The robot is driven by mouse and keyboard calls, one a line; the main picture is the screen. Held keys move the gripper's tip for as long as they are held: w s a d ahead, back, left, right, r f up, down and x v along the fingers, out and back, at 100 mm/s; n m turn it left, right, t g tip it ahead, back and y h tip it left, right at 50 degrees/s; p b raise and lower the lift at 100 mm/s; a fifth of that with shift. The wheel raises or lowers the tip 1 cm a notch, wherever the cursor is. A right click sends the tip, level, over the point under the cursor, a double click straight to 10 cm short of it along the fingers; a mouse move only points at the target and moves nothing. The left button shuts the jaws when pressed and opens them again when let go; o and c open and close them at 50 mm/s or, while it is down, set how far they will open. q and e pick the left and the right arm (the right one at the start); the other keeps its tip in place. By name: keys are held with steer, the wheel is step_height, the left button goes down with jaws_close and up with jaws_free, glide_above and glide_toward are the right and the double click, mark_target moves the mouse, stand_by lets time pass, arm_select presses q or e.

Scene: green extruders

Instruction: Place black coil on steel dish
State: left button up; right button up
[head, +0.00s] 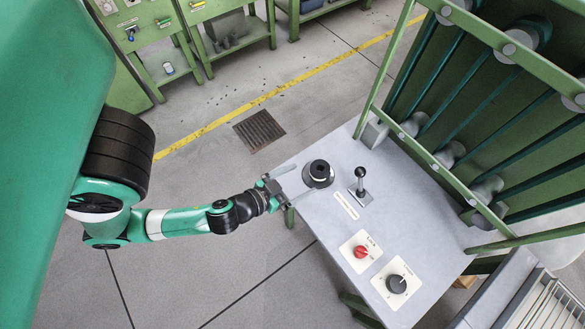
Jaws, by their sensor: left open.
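A small black coil (320,169) with a hole in its middle sits on a dark grey round dish (309,183) at the left end of the grey table top. The dish's rim shows around the coil's base. My left gripper (303,181) is open at the table's left edge. Its two pale fingers point toward the coil, one at the far side and one at the near side of the dish. Nothing shows between the fingers apart from the coil and dish near their tips. My right gripper is not in view.
On the table (328,224), a black-knobbed lever (360,182) stands right of the coil. A red knob (361,252) and a black knob (396,284) sit nearer the front. A green frame with rods (480,110) borders the table's back right.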

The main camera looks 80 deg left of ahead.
arm_select(q)
steer(key=shift+s+d+r, duration=0.2)
steer(key=shift+s+d, duration=0.45)
steer(key=shift+s, duration=0.1)
steer(key=shift+s+d+r, duration=0.1)
steer(key=shift+s+r, duration=0.45)
steer(key=shift+s, duration=0.05)
steer(key=shift+w, duration=0.1)
